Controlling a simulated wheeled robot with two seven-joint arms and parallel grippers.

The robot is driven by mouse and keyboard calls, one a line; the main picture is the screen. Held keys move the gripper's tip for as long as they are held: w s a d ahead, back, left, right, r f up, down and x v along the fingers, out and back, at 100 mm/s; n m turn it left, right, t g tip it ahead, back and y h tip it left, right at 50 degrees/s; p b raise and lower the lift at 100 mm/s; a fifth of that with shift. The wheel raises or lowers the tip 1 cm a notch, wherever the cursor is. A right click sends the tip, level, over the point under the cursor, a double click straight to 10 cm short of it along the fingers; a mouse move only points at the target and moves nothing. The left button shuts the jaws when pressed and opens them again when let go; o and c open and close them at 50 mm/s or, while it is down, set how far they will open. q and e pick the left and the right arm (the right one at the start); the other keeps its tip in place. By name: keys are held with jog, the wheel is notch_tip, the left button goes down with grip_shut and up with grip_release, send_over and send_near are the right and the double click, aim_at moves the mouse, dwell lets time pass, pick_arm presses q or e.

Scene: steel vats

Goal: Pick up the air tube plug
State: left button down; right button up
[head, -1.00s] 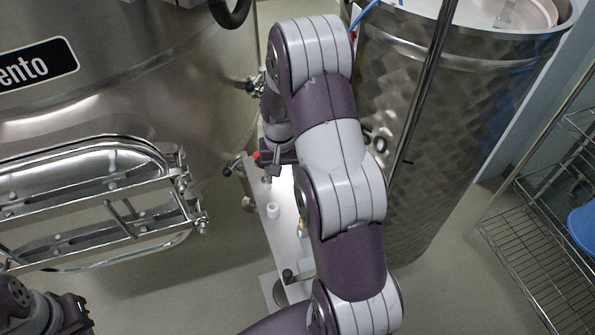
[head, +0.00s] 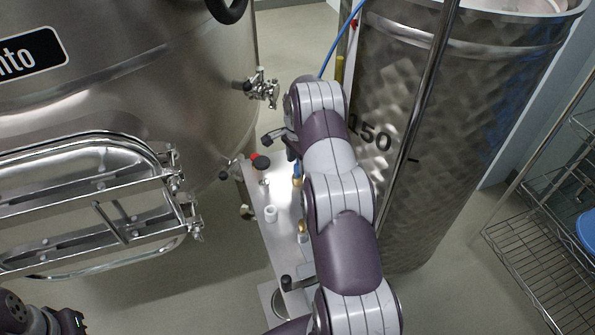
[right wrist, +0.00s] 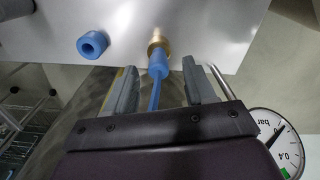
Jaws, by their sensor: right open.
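The air tube plug (right wrist: 158,64) is a blue piece on a brass fitting (right wrist: 157,40) at the edge of a pale metal plate (right wrist: 205,25). A blue tube (right wrist: 155,95) runs from it toward my palm. My right gripper (right wrist: 160,70) is open, with one finger on each side of the plug in the right wrist view. Gaps show on both sides, so no grip is visible. In the head view, my right gripper (head: 281,144) is above the plate, near a small blue piece (head: 297,170). My left gripper (head: 66,320) is only partly visible at the lower left.
A blue ring-shaped fitting (right wrist: 92,44) and a pressure gauge (right wrist: 278,142) are near the right gripper. The plate carries a white cup-like piece (head: 271,214) and black knobs. Steel vats stand left (head: 120,90) and right (head: 440,150). A wire rack (head: 535,255) is at far right.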

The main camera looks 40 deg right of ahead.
aim_at(297, 165)
notch_tip(297, 165, down, 2)
jog(key=shift+s+a+f, duration=0.1)
jog(key=shift+f, duration=0.35)
pick_arm(q)
jog(key=shift+r, duration=0.4)
pick_arm(e)
jog(key=shift+r, duration=0.1)
grip_shut()
